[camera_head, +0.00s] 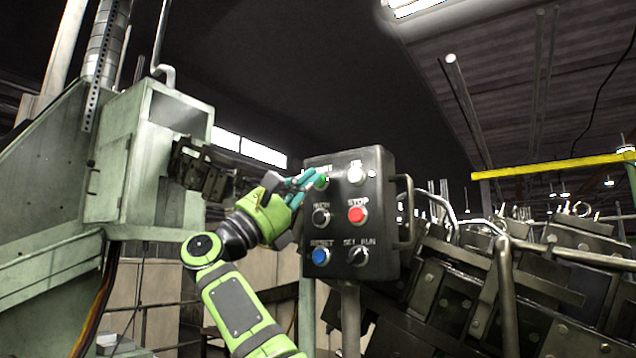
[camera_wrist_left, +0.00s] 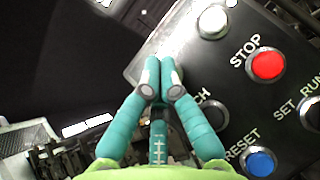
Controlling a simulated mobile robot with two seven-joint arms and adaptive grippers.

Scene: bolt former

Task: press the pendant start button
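The pendant (camera_head: 337,226) is a dark box with two columns of controls. The green start button (camera_head: 320,181) is at its upper left, its label partly covered by my fingers. My left gripper (camera_head: 308,178) has its teal fingertips right at the green button's left side in the head view; I cannot tell whether they touch it. In the left wrist view the fingers of my left gripper (camera_wrist_left: 161,72) are brought together with nothing seen between them, over the pendant face (camera_wrist_left: 135,68). The green button is hidden behind them there. My right gripper is not in view.
Close by are a white button (camera_head: 356,174), a red STOP button (camera_head: 357,214), a black button (camera_head: 320,216), a blue RESET button (camera_head: 320,256) and a selector knob (camera_head: 358,256). A handle (camera_head: 406,210) is on the pendant's right side. Green machinery (camera_head: 150,165) stands left.

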